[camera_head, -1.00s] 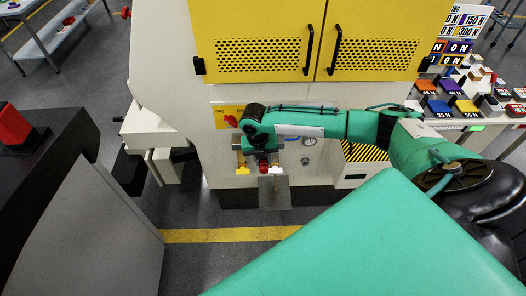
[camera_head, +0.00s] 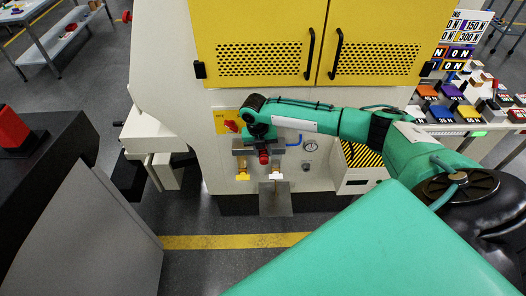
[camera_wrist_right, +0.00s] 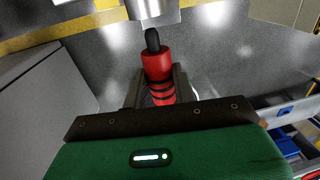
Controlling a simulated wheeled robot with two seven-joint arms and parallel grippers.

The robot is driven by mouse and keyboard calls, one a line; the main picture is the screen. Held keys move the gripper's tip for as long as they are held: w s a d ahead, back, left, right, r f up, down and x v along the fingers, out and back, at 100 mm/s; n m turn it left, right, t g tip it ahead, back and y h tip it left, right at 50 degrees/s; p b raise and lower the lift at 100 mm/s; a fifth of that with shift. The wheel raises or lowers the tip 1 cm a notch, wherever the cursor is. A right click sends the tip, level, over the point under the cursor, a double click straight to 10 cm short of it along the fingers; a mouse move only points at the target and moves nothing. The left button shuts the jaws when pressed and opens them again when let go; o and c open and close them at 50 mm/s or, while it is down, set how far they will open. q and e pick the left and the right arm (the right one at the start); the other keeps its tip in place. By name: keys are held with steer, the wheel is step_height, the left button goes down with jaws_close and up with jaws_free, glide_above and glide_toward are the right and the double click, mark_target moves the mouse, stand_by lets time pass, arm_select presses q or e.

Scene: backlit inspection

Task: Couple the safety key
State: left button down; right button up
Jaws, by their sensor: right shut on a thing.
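My right gripper (camera_head: 263,152) is in front of the machine's lower panel in the head view, with its arm coming in from the right. It is shut on a red cylindrical piece (camera_wrist_right: 158,72), apparently the safety key, with black rings and a black tip. The red piece also shows in the head view (camera_head: 263,160). In the right wrist view its black tip points at a silvery metal cylinder (camera_wrist_right: 152,10) at the top edge. I cannot tell whether they touch. My left gripper is not in view.
The machine has yellow doors (camera_head: 270,40) above. A red knob (camera_head: 232,126), a yellow tag (camera_head: 243,176), a gauge (camera_head: 310,145) and a grey plate (camera_head: 276,202) are close to the gripper. A table with coloured blocks (camera_head: 465,110) stands at right. Floor is open in front.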

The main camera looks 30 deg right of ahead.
steer(key=shift+w, duration=0.15)
steer(key=shift+w+d+b, duration=0.3)
steer(key=shift+w+d, duration=0.15)
steer(key=shift+w, duration=0.25)
steer(key=shift+w+d+b, duration=0.25)
steer(key=shift+w+d, duration=0.2)
steer(key=shift+w, duration=0.2)
steer(key=o, duration=1.1)
